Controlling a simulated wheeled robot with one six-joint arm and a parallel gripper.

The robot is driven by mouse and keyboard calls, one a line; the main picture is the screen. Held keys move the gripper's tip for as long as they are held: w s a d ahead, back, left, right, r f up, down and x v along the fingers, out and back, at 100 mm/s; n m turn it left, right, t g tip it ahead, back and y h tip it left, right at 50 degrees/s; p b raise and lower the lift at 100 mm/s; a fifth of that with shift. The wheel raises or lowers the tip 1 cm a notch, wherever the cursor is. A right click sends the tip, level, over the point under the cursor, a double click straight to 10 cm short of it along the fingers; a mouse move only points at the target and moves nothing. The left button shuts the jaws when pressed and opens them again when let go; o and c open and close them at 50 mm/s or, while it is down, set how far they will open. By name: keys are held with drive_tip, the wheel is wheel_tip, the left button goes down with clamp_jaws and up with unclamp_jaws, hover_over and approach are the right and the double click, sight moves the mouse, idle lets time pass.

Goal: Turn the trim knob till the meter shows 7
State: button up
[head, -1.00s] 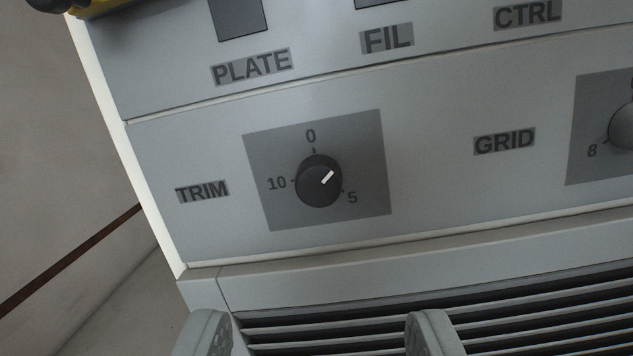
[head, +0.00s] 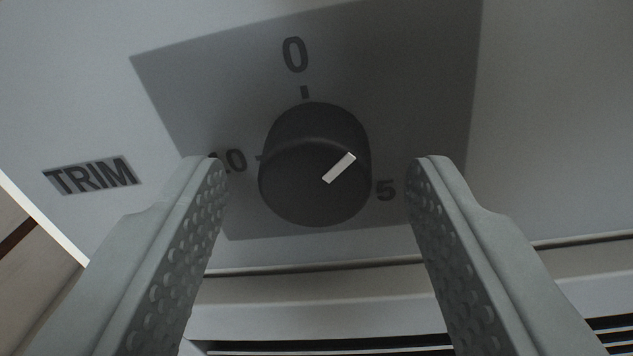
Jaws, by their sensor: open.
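The trim knob (head: 305,150) is a dark round knob on a grey square plate (head: 420,60) marked 0 at top, 10 at left and 5 at right. Its white pointer line (head: 339,168) slants to the upper right, between the 0 and the 5. The TRIM label (head: 92,176) is left of the plate. My gripper (head: 315,165) is open, with one finger on each side of the knob and a visible gap on both sides. The left finger partly covers the 10. No meter is in view.
A panel seam and a ledge (head: 400,310) run below the knob plate, with dark vent slots (head: 400,348) under it. The cabinet's left edge (head: 40,220) shows at far left. The panel right of the plate is bare.

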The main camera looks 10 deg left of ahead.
drive_tip(key=c, duration=1)
drive_tip(key=shift+o, duration=0.2)
drive_tip(key=shift+a+m, duration=0.1)
drive_tip(key=shift+m, duration=2.8)
drive_tip(key=o, duration=1)
drive_tip(key=shift+c, duration=0.2)
